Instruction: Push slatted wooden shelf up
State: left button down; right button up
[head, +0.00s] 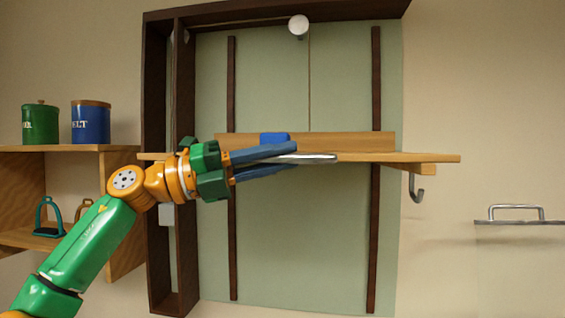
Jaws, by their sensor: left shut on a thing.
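The slatted wooden shelf (425,158) is a light wood board with a raised back strip, seen almost edge-on in the head view. It crosses the pale green panel at about mid height and looks roughly level. My left gripper (296,158) reaches in from the left, with one blue finger above and one below the shelf's front edge. It is shut on the shelf, and a silvery strip shows between and beyond the fingertips. The gripper hides part of the shelf's left front. My right gripper is out of view.
Dark vertical rails (375,60) run up the panel behind the shelf. A dark wood frame (157,240) stands at left. A round white knob (298,26) is above. A hook (417,190) hangs under the shelf's right end. Green (40,124) and blue (90,122) canisters stand left.

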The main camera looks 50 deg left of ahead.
pick_arm(q)
jog(key=shift+s+a+r, duration=0.1)
jog(key=shift+r, duration=0.3)
jog(key=c, duration=0.9)
grip_release()
jog(key=shift+c, duration=0.2)
jog(key=shift+o, duration=0.7)
jog(key=shift+d, duration=0.2)
jog(key=shift+f, duration=0.15)
jog(key=b+v, duration=0.2)
jog(key=v, duration=0.5)
